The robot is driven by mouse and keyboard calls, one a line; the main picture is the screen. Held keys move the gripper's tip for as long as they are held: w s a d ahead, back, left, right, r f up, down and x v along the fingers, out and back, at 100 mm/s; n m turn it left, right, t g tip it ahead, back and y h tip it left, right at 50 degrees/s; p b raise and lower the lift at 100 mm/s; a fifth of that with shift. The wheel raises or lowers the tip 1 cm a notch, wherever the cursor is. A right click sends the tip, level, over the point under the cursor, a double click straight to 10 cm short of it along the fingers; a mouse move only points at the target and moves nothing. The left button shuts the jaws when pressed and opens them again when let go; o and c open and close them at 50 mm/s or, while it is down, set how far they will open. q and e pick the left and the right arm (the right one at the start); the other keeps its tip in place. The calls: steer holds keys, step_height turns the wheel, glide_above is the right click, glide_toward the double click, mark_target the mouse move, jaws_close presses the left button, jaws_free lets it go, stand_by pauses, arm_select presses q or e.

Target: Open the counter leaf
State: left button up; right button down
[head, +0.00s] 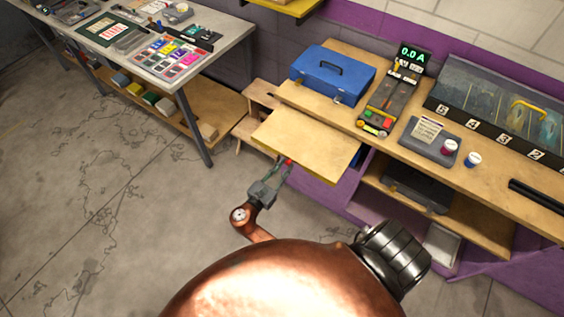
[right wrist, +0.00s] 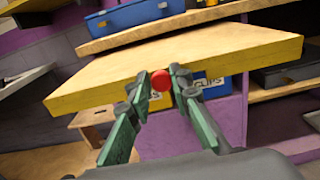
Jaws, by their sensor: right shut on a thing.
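The counter leaf (head: 308,143) is a light wooden panel with a yellow edge, jutting out from the front of the counter (head: 340,98) below the blue case. In the right wrist view the leaf (right wrist: 190,62) spans the upper middle, with its top face showing. A red knob (right wrist: 161,80) sits at its yellow front edge. My right gripper (head: 286,166) is at that edge; in the right wrist view its green fingers (right wrist: 160,84) are shut on the red knob, one on each side. My left gripper is not in view.
On the counter are a blue case (head: 331,75), a meter reading 0.0 A (head: 408,58), a grey box (head: 430,142) and a numbered rack (head: 495,100). Shelves with a black case (head: 415,188) lie below. A workbench (head: 225,40) stands at left; open floor (head: 110,220) lies before it.

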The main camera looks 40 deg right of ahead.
steer(key=c, duration=2.1)
jaws_free()
steer(key=shift+o, duration=1.4)
steer(key=shift+r, duration=0.2)
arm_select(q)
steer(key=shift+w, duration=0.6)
arm_select(e)
step_height(320, 180, up, 10)
steer(key=shift+f, duration=0.2)
steer(key=shift+f, duration=0.1)
